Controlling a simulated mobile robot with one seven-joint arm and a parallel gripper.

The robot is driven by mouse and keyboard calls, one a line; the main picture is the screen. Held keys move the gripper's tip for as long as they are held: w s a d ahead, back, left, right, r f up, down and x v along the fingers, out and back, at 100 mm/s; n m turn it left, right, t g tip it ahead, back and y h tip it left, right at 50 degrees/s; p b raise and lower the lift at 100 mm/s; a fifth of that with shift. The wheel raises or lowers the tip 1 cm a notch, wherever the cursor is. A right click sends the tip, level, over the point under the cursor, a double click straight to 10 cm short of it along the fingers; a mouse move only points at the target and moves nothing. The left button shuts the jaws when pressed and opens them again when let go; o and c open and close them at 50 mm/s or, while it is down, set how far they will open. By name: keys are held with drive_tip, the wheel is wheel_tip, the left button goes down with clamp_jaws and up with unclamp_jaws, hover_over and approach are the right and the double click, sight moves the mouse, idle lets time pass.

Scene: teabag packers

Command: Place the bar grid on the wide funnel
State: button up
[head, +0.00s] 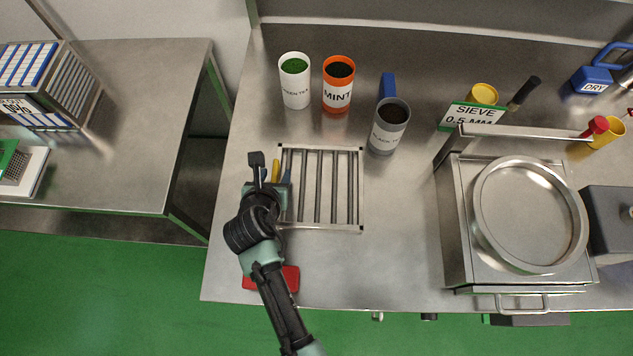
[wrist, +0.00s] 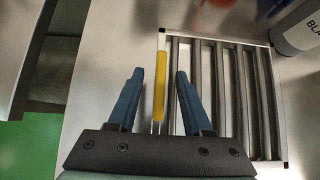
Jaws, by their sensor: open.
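The bar grid (head: 317,188), a square metal frame with several parallel bars, lies flat on the steel table, left of its middle. Its left edge carries a yellow grip, seen in the wrist view (wrist: 160,85). My gripper (head: 276,174) is over that left edge. Its blue fingers are apart, one on each side of the yellow grip, and appear not to close on it; it also shows in the wrist view (wrist: 160,74). The wide funnel (head: 481,231) appears as the round metal-rimmed opening on the steel machine at the right. My arm hides part of the grid's left side.
White (head: 295,88), orange (head: 338,94) and grey (head: 386,135) tea containers stand behind the grid. A SIEVE sign (head: 472,116) and a raised bar with a red knob (head: 594,127) are behind the funnel. The table between grid and machine is clear.

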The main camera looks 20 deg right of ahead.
drive_tip(key=shift+c, duration=0.3)
clamp_jaws()
drive_tip(key=shift+w+r, duration=0.1)
idle(1.1)
